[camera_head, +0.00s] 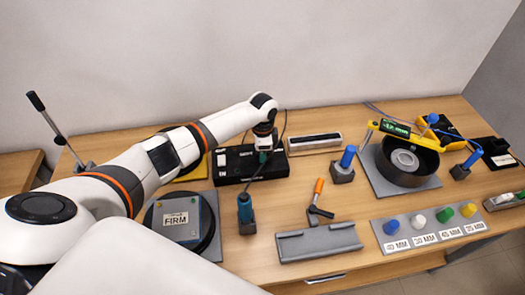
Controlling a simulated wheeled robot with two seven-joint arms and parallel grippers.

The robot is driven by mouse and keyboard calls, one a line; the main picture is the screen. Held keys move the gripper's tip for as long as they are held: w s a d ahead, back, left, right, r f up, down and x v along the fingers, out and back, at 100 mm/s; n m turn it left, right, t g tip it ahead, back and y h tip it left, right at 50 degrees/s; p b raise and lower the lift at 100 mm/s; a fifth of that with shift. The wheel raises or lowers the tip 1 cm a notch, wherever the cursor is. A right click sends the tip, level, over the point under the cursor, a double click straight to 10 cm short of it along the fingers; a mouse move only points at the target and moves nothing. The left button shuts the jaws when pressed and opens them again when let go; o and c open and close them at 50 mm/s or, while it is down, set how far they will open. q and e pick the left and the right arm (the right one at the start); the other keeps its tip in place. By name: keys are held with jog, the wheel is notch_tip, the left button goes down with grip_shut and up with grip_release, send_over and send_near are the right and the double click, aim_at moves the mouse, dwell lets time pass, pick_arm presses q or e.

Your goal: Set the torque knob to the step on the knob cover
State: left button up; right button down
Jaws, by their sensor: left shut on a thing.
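My left arm reaches in from the left, and its gripper (264,154) points down at the right part of a black control box (238,180) with white buttons. The gripper is shut on a small knob on that box; the fingers hide most of it, and its setting cannot be read. My right gripper is not in view.
An orange-handled tool (318,190), a grey tray (318,243), a black ring fixture (408,162) and a strip of coloured knobs (432,229) stand rightward.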

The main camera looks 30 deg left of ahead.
pick_arm(q)
jog(key=shift+w+r+m, duration=0.1)
jog(key=shift+m, duration=0.5)
jog(key=o, duration=1)
jog(key=shift+c, duration=0.2)
notch_tip(320, 180, up, 12)
jog(key=b, duration=0.3)
